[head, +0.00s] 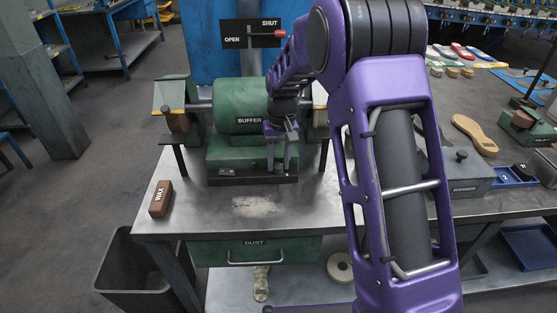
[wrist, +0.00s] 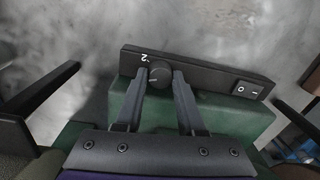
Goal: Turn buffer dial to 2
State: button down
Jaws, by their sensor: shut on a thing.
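The green buffer (head: 240,107) stands on the metal bench, with a dark control strip (head: 230,179) along its base. In the wrist view the round dark dial (wrist: 159,75) sits on this control strip (wrist: 212,79). A white 2 mark (wrist: 146,58) shows beside the dial; any other marks are hidden or too small to read. My gripper (wrist: 163,78) is shut on the dial, one finger on each side. The dial's pointer setting cannot be read for sure. In the head view my gripper (head: 281,163) is low at the buffer's front right and hides the dial.
A rocker switch (wrist: 246,90) is on the same strip, also seen in the head view (head: 228,171). A brown wax block (head: 160,198) lies at the bench's left. The dust drawer (head: 254,252) is below. A red-handled OPEN/SHUT lever (head: 279,33) is behind the buffer.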

aim_at(282, 166)
jog(key=m+p, duration=0.1)
jog(key=m, duration=0.4)
dwell(0.6)
jog(key=c, duration=0.8)
grip_release()
jog(key=r, duration=0.5)
jog(key=r+p, duration=0.1)
jog(key=r, duration=1.1)
jog(key=shift+s+d+r+p, duration=0.2)
jog(key=shift+d+p, duration=0.1)
jog(key=shift+d, duration=0.1)
